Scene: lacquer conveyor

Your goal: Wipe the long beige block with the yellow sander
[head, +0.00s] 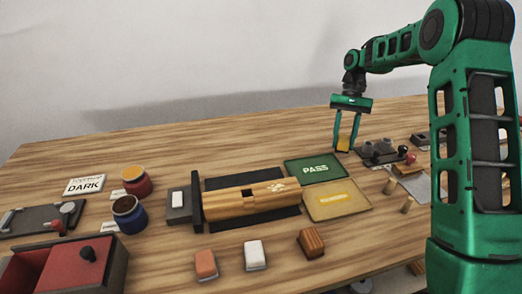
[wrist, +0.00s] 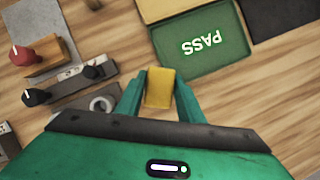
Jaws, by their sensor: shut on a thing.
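The long beige block (head: 236,206) lies on a dark mat (head: 240,180) in the middle of the table in the head view. It has a small dark square and a white mark on it. My gripper (head: 344,143) is shut on the yellow sander (head: 344,136), to the right of the block and beyond the PASS tray. In the wrist view the sander (wrist: 160,87) sits between both fingers. The head view does not show clearly whether its lower end touches the table. The block is not clearly recognisable in the wrist view.
The green PASS tray (head: 313,169) and a yellow tray (head: 337,200) lie between my gripper and the block. A dark fixture with knobs (head: 380,153) is right beside my gripper. Small blocks (head: 254,254) lie in front; two paint pots (head: 130,214) stand left. The back table is clear.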

